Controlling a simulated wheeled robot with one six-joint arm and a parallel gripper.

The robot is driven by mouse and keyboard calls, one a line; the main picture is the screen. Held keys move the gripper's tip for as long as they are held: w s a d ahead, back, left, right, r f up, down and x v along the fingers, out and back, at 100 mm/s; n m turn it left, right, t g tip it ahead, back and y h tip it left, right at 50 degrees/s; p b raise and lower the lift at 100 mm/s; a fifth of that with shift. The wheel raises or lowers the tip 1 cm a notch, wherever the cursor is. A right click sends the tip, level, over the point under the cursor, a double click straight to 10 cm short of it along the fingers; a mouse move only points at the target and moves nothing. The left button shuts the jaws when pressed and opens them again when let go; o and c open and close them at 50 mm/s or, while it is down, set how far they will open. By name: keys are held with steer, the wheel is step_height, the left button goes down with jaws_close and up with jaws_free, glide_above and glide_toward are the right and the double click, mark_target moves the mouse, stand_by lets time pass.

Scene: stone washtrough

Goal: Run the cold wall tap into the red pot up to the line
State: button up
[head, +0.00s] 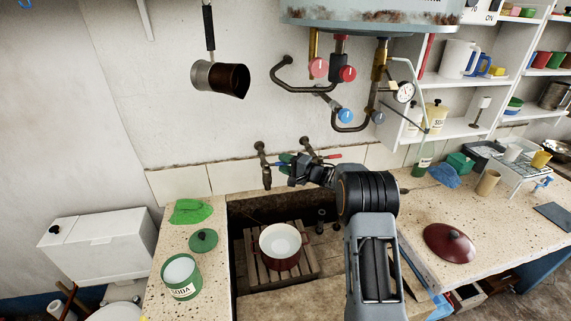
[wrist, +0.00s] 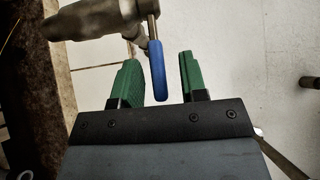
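The red pot (head: 281,264), white inside, stands on a wooden slatted rack (head: 310,262) in the stone trough. I cannot make out a fill line or water in it. The left wall tap (head: 267,174) has its spout pointing down over the trough; no stream shows from it. Its blue lever (wrist: 157,70) shows in the wrist view, between the green fingers of my gripper (wrist: 158,77), with gaps on both sides. My gripper (head: 286,164) is open beside this tap in the head view and hides the lever there. The right wall tap (head: 309,147) has a red lever (head: 333,156).
A heater with red and blue knobs (head: 346,115) and pipes hangs above. A green soda tin (head: 182,283), lid (head: 203,241) and green cloth (head: 190,212) are on the left counter. A dark red lid (head: 449,243) lies on the right counter. A dipper (head: 220,77) hangs on the wall.

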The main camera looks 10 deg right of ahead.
steer(key=shift+d, duration=0.1)
steer(key=b+v, duration=0.2)
steer(key=v, duration=1.1)
steer(key=shift+s+d, duration=0.2)
steer(key=shift+d, duration=0.05)
stand_by(0.9)
